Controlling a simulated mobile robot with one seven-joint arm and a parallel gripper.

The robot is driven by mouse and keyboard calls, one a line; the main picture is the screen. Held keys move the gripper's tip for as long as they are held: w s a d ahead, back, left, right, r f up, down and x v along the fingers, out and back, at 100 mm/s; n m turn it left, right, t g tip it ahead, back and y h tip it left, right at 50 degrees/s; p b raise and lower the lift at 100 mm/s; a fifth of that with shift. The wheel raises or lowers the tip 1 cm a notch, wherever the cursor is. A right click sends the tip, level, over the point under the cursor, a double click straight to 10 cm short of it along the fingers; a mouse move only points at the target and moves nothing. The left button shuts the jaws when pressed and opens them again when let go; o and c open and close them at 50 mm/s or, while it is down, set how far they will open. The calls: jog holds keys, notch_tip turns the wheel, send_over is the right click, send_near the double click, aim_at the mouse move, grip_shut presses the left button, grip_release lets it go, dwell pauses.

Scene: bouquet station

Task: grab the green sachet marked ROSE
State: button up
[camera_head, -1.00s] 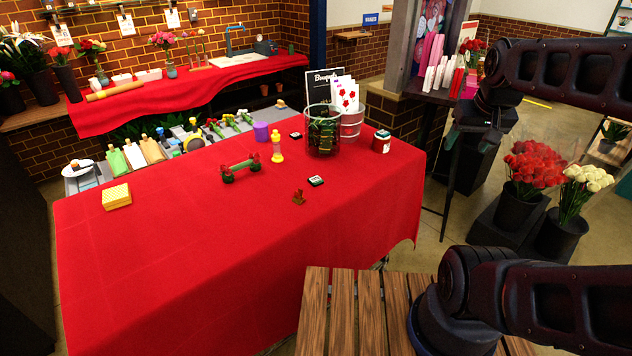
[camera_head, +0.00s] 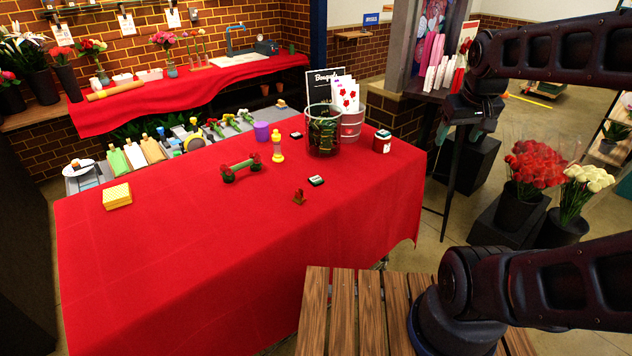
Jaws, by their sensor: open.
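A dark wire basket (camera_head: 311,148) stands near the back right of the red-covered table. Dark green items (camera_head: 323,131) show inside it, partly hidden by its wall. They may be sachets, but I cannot read any marking, and no ROSE label is legible. My gripper (camera_head: 458,133) hangs in the air to the right of the table, pointing down. It is open, with nothing seen between its teal fingertips, and is well apart from the basket.
The red tablecloth (camera_head: 200,270) is mostly clear in front. A metal bucket (camera_head: 351,129) with cards, a red jar (camera_head: 382,142), a yellow bottle (camera_head: 277,147), a green-handled object (camera_head: 241,166) and a yellow block (camera_head: 117,196) stand on it. Flower buckets (camera_head: 510,212) stand at right.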

jog(key=w+a+f+n+g, duration=0.1)
jog(key=w+a+n, duration=0.6)
jog(key=w, duration=0.1)
jog(key=n+h, duration=0.3)
jog(key=n, duration=1.4)
send_over(315, 179)
jog(key=a, duration=0.2)
jog(key=f, duration=1.3)
jog(key=s+f, duration=0.1)
jog(key=f, duration=0.6)
jog(key=shift+d, duration=0.1)
jog(key=shift+s+x, duration=0.2)
jog(key=shift+x, duration=1.15)
jog(key=shift+s+x, duration=0.25)
jog(key=shift+x, duration=1.1)
jog(key=shift+f, duration=0.15)
jog(key=c, duration=1)
jog(key=shift+c, duration=0.2)
